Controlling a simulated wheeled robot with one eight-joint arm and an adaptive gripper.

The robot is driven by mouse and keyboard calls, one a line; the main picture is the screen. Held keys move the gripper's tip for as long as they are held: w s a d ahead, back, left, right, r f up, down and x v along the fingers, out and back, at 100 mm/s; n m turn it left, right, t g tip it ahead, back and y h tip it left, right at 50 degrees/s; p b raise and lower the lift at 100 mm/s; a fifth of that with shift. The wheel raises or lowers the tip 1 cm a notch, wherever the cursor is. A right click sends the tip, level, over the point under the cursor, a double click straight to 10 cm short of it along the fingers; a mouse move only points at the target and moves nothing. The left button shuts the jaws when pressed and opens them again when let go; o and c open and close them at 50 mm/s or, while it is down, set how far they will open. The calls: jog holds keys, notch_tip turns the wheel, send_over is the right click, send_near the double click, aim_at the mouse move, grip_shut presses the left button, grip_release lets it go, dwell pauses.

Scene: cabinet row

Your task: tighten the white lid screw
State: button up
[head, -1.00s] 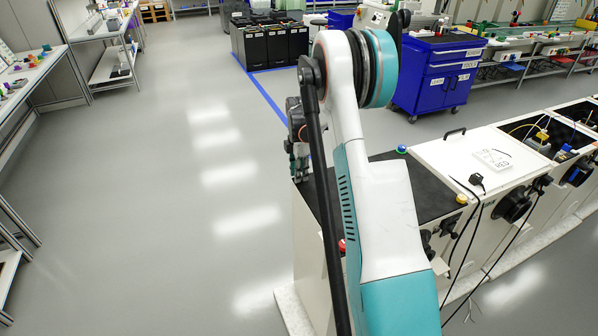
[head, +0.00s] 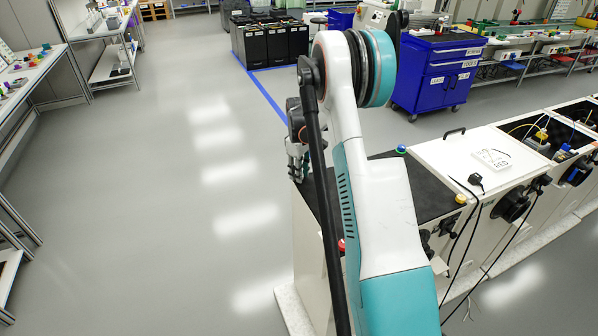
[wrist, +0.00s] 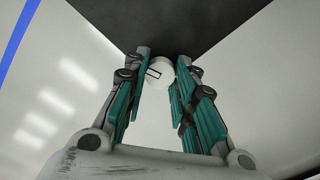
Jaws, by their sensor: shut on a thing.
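The white lid screw (wrist: 160,72) is a round white knob with a dark slot-like mark, at the corner of a cabinet's black top (wrist: 185,28) in the wrist view. My gripper (wrist: 159,82) has its teal-padded fingers on either side of the screw, closed on it. In the head view my gripper (head: 297,165) is at the far left corner of the black cabinet top, partly behind my own arm. The screw itself is hidden there.
A red button (head: 342,246) and a yellow button (head: 461,198) sit at the cabinet edges. The floor at left is clear.

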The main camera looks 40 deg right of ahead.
jog(key=m, duration=0.5)
jog(key=shift+m, duration=0.3)
jog(key=m, duration=1.1)
jog(key=shift+p, duration=0.3)
jog(key=m, duration=0.5)
jog(key=o, duration=1.1)
